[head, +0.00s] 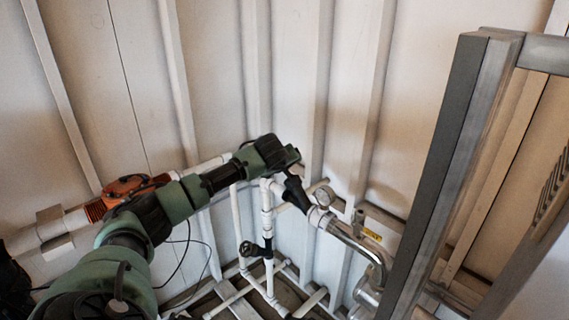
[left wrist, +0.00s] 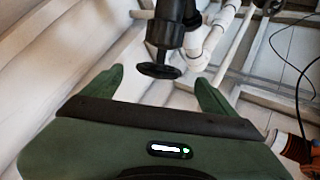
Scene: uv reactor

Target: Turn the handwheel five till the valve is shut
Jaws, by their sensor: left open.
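A black handwheel (left wrist: 158,71) on a black valve stem shows in the left wrist view, seen nearly edge-on. My left gripper (left wrist: 160,84) is open, with one green finger on each side of this wheel and a gap to both. In the head view my left gripper (head: 286,156) is just above a black valve body (head: 295,190) on the white pipe; its fingers and the wheel are hard to make out there. A second black handwheel (head: 254,249) sits lower on the pipes. No number five is readable on either wheel. My right gripper is not in view.
A bent metal pipe (head: 360,240) runs to the right. A grey frame post (head: 450,170) rises at the right. Ribbed white walls (head: 220,70) form the corner behind.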

